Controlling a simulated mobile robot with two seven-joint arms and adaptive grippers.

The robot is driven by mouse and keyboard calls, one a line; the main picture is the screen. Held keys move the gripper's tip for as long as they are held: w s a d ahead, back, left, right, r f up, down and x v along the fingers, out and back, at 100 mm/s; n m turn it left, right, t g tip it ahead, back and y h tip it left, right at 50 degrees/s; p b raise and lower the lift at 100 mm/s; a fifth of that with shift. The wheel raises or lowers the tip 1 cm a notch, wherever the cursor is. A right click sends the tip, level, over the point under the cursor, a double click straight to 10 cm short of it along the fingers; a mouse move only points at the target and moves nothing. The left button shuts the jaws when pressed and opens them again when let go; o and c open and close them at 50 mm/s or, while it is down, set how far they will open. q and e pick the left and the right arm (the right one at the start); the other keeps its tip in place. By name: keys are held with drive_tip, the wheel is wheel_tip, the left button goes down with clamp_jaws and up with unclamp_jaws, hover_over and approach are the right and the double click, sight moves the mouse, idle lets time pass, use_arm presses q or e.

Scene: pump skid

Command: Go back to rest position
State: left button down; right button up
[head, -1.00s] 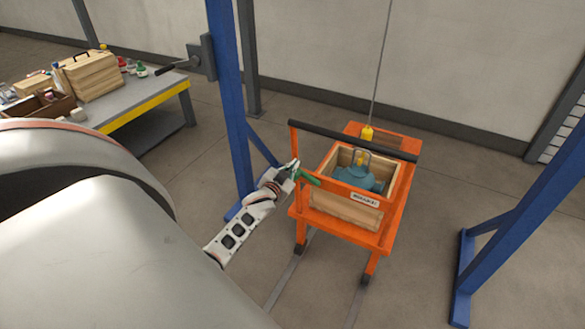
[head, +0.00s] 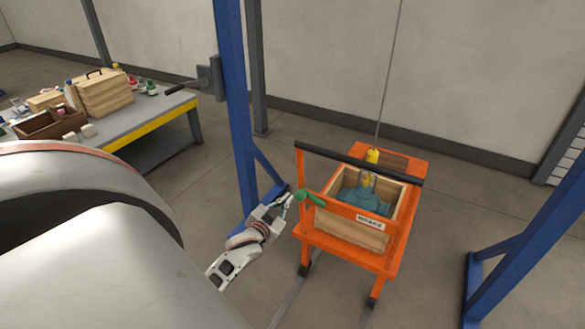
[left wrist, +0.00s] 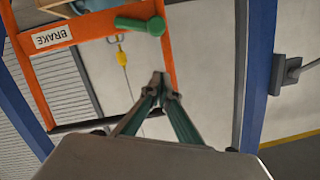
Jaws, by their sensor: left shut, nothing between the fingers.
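My left gripper (head: 287,199) is shut and empty, just left of the orange cart's front frame in the head view. In the left wrist view its fingertips (left wrist: 162,78) meet below the green brake handle (left wrist: 140,25), with a gap between them. The green brake handle (head: 311,198) sits on the left post of the orange cart (head: 352,226), by a label reading BRAKE (head: 370,222). My right gripper is in neither view.
A wooden box on the cart holds a blue-green pump (head: 362,199) under a yellow hook (head: 373,156) on a cable. Blue gantry posts (head: 232,95) flank the cart. A workbench (head: 150,119) with boxes and bottles stands at left.

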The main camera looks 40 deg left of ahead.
use_arm(q)
drive_tip(key=s+d+f+m+g+h, duration=0.1)
drive_tip(key=s+d+f+h, duration=0.1)
drive_tip(key=s+d+f, duration=0.2)
drive_tip(key=s+d+f+m+g+h, duration=0.1)
drive_tip(key=s+d+f, duration=0.3)
drive_tip(key=s+d, duration=0.6)
drive_tip(key=s+d+f+m+g+h, duration=0.1)
drive_tip(key=s+d+f+h, duration=0.3)
drive_tip(key=d, duration=1.2)
drive_tip(key=s+f+g, duration=0.1)
drive_tip(key=s, duration=0.2)
drive_tip(key=shift+s+g, duration=0.4)
